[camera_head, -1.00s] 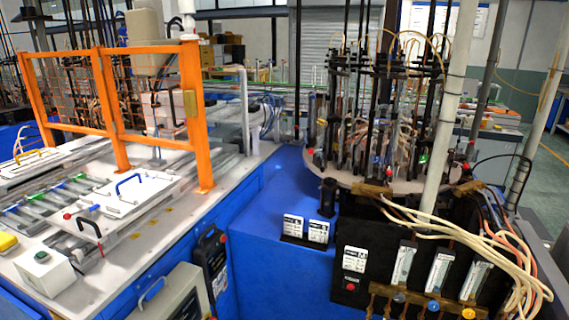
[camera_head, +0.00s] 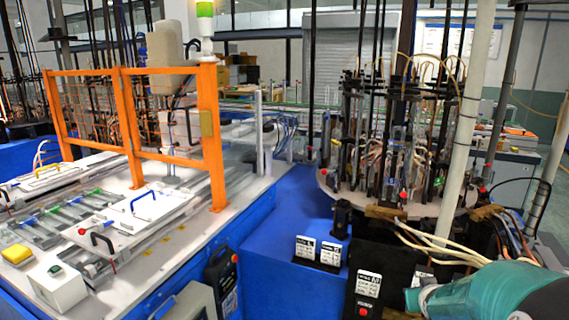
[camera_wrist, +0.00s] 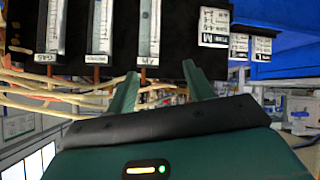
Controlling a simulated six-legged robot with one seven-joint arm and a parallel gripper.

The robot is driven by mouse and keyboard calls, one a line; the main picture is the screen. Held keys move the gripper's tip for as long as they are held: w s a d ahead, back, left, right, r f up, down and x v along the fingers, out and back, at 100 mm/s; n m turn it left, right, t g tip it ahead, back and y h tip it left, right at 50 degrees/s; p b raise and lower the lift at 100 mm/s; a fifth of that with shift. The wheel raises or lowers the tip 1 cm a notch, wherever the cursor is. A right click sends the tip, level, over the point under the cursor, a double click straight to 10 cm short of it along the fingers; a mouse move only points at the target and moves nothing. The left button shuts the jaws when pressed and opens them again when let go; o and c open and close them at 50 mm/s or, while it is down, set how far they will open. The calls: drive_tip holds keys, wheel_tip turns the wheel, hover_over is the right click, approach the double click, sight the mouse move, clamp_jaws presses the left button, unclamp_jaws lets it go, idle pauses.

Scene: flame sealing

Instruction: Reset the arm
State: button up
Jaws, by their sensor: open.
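My gripper (camera_wrist: 158,82) shows in the wrist view with its two green fingers apart and nothing between them. Behind and above the fingers is the black control panel (camera_wrist: 176,50) with several flow meters (camera_wrist: 148,28) and pale hoses (camera_wrist: 60,88). In the head view my teal arm (camera_head: 500,296) comes in at the lower right, in front of the panel and hoses. The fingers do not show clearly in the head view, and the arm hides most of the flow meters there.
The blue machine body (camera_head: 262,262) carries small label stands (camera_head: 305,248) and a round table of burners and rods (camera_head: 400,200). A white pole (camera_head: 468,110) rises beside it. An orange guard frame (camera_head: 165,75) stands on the white bench (camera_head: 190,232) at left.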

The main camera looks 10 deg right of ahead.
drive_tip(key=s+a+r+g+y, duration=0.1)
drive_tip(key=s+a+r, duration=0.15)
drive_tip(key=a, duration=0.25)
drive_tip(key=s+a+r, duration=0.1)
drive_tip(key=a+r, duration=0.3)
drive_tip(key=a, duration=0.1)
drive_tip(key=s+a+r+n+g+y, duration=0.2)
drive_tip(key=s+a+r+g+y, duration=0.1)
drive_tip(key=s+a, duration=1.3)
drive_tip(key=shift+s+r+y, duration=0.3)
drive_tip(key=shift+s+r, duration=0.15)
drive_tip(key=shift+r, duration=0.1)
